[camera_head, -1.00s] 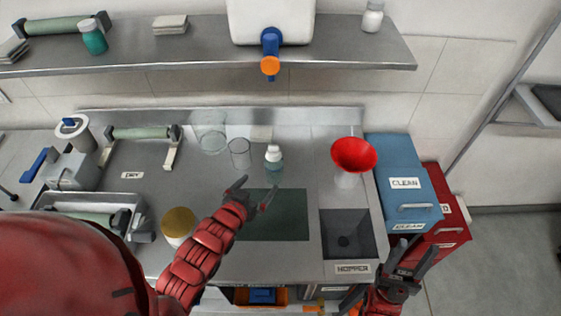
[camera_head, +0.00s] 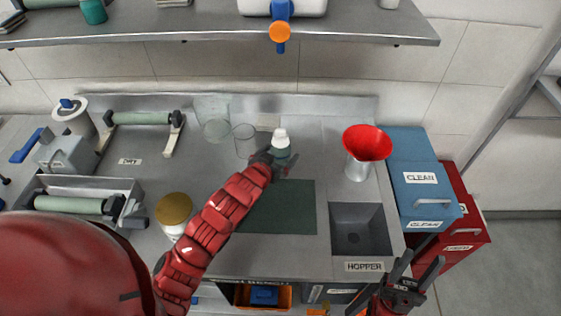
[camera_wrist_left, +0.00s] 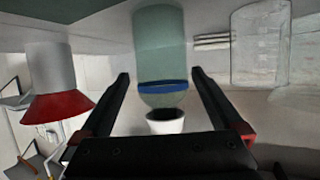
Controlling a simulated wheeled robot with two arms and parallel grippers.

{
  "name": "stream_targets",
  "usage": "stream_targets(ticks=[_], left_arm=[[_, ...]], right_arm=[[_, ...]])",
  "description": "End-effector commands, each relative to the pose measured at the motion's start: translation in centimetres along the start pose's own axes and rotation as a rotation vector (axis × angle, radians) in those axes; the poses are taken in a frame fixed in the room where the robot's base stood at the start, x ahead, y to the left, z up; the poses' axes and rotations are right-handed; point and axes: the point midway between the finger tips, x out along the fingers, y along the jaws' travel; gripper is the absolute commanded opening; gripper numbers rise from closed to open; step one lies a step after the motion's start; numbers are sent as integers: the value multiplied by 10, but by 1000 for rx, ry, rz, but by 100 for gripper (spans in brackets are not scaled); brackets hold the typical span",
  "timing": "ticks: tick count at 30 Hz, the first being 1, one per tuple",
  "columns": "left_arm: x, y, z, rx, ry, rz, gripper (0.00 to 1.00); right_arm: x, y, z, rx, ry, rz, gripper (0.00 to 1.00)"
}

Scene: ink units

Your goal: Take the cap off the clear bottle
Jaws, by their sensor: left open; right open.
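The clear bottle (camera_head: 281,151) stands upright on the steel counter behind the dark green mat. Its white cap (camera_head: 281,134) is on top. In the left wrist view, which is upside down, the bottle (camera_wrist_left: 160,45) is greenish with a blue band, and the white cap (camera_wrist_left: 165,123) shows below it. My left gripper (camera_head: 280,165) is open at the near side of the bottle. In the left wrist view its fingers (camera_wrist_left: 160,74) lie apart on either side of the bottle; I cannot tell whether they touch it. My right gripper (camera_head: 420,262) is open and empty at the counter's front right.
Glass beakers (camera_head: 245,141) stand left of the bottle. A red funnel (camera_head: 367,143) stands to the right, behind the hopper (camera_head: 360,230). A yellow-lidded jar (camera_head: 174,209) stands near my left forearm. The green mat (camera_head: 290,208) is clear. A shelf (camera_head: 210,27) runs above.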

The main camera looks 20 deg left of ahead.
Motion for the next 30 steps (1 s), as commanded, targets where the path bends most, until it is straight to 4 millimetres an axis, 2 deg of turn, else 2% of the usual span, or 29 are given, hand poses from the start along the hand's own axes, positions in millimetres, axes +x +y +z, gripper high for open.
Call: stream_targets(ticks=[6,12,21,23,30], left_arm=[[24,-2,0,2,-4,0,100],[43,-3,0,0,-1,0,100],[46,-3,1,1,0,-1,100],[46,-3,1,1,0,-1,91],[46,-3,1,0,0,-1,48]], right_arm=[[13,1,-2,0,0,0,50],[15,1,-3,0,0,0,50],[15,1,-3,0,0,0,50],[15,1,-3,0,0,0,50],[15,1,-3,0,0,0,50]])
